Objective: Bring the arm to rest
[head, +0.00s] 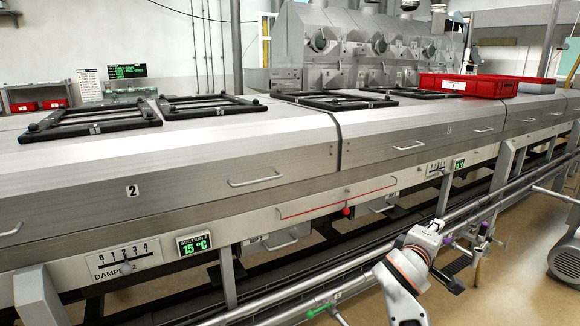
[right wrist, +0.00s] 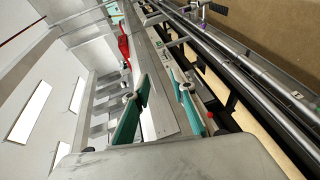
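My right arm (head: 405,275) comes up from the bottom of the head view, in front of the dryer hood (head: 240,160) and near the pipes along its front. In the right wrist view, my right gripper (right wrist: 160,92) shows two teal fingers spread apart with nothing between them. The hood's long metal side lies beyond and between the fingers. A red ball knob (right wrist: 210,118) is right of the right finger. My left arm and gripper are not in view.
Long pipes (head: 290,293) run along the hood's front, with purple-handled valves (head: 483,229) at the right. Black frames (head: 95,118) and a red crate (head: 460,86) lie on top. A round grey machine (head: 567,258) stands at right. Brown floor (head: 500,290) shows bare between.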

